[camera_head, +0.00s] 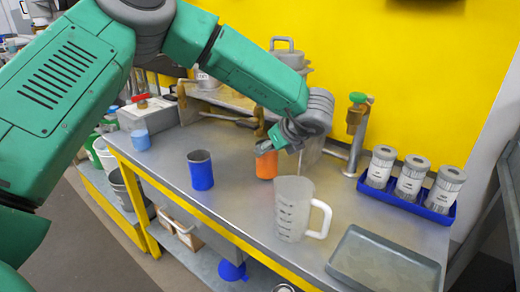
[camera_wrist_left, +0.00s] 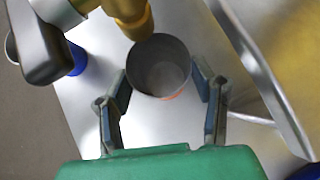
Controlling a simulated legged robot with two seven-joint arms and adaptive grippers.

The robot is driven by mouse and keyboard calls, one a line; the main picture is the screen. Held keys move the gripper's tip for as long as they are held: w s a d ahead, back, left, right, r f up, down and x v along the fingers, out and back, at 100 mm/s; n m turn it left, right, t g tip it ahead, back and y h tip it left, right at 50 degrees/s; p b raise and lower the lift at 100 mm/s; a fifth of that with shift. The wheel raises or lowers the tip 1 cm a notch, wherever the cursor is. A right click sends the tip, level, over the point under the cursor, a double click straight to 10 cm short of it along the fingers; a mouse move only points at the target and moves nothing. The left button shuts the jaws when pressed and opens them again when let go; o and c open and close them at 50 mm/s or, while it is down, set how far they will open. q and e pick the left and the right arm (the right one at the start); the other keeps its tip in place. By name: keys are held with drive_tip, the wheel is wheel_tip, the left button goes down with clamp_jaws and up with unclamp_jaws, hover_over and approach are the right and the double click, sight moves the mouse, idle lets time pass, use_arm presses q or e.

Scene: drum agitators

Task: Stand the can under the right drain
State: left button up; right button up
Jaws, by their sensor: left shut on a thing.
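An orange can (camera_head: 266,164), open at the top, is upright on or just above the grey bench. My left gripper (camera_head: 280,140) reaches down to its rim and is shut on it. In the left wrist view the two fingers of my left gripper (camera_wrist_left: 160,88) stand on either side of the can (camera_wrist_left: 160,66), which looks empty inside. A brass drain spout (camera_head: 261,120) is just above and behind the can. In the wrist view the brass spout (camera_wrist_left: 131,16) overlaps the can's far-left rim. The gap between can base and bench is unclear. My right gripper is out of view.
A blue can (camera_head: 201,171) stands left of the orange can. A clear measuring jug (camera_head: 292,208) stands close in front, right. A brass valve with green handle (camera_head: 356,113), a blue tray of canisters (camera_head: 409,192) and a grey tray (camera_head: 383,262) are further right.

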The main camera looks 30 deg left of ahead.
use_arm(q)
drive_tip(key=shift+a, duration=0.55)
drive_tip(key=shift+w+a+r, duration=0.1)
drive_tip(key=shift+a+r, duration=0.05)
drive_tip(key=shift+a, duration=0.6)
drive_tip(key=shift+d+f+b, duration=0.25)
drive_tip(key=shift+f+b, duration=0.1)
drive_tip(key=shift+f, duration=0.3)
drive_tip(key=shift+w+a, duration=0.1)
drive_tip(key=shift+a, duration=0.1)
drive_tip(key=o, duration=1)
drive_tip(key=shift+a+f, duration=0.1)
drive_tip(key=shift+a, duration=0.1)
drive_tip(key=shift+o, duration=1.1)
drive_tip(key=shift+a, duration=0.3)
drive_tip(key=shift+d+r, duration=0.2)
drive_tip(key=shift+d, duration=0.35)
drive_tip(key=p+v, duration=0.1)
drive_tip(key=v, duration=1)
drive_tip(key=shift+s+d+r+p, duration=0.15)
drive_tip(key=shift+s+d+p, duration=0.05)
drive_tip(key=shift+p, duration=0.2)
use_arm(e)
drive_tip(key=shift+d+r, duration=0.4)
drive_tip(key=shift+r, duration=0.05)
